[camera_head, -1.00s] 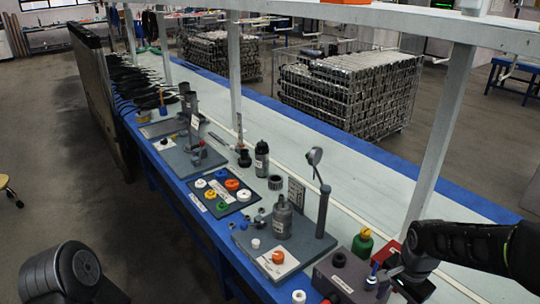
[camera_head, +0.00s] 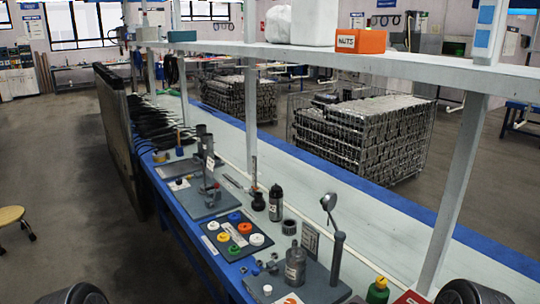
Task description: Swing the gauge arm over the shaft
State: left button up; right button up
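A dark post (camera_head: 337,258) stands on a grey base plate at the lower middle. A thin arm with a round, dial-like head (camera_head: 328,202) rises from its top and leans left; this looks like the gauge arm. A grey cylinder with a narrow neck (camera_head: 295,266) stands left of the post on the same plate. The head is above and to the right of the cylinder, apart from it. I cannot tell which part is the shaft. Only rounded dark parts of my arms show at the bottom left and bottom right corners. Neither gripper is in view.
A board with coloured knobs (camera_head: 212,246) lies left of the plate. A farther station with an upright column (camera_head: 209,158) stands behind it. A black bottle (camera_head: 276,204) and a green bottle (camera_head: 378,291) stand nearby. A shelf (camera_head: 400,67) runs above the bench.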

aim_at(328, 201)
jog(key=z, duration=0.6)
jog(key=i+j+z, duration=0.15)
jog(key=j+z, duration=0.2)
jog(key=i+j+z, duration=0.1)
jog(key=j+z, duration=0.25)
jog(key=j, duration=0.15)
jog(key=j+z, duration=0.55)
jog(key=j, duration=2.1)
jog(key=j+z, duration=0.2)
jog(key=k+j+z, duration=0.15)
jog(key=j, duration=0.15)
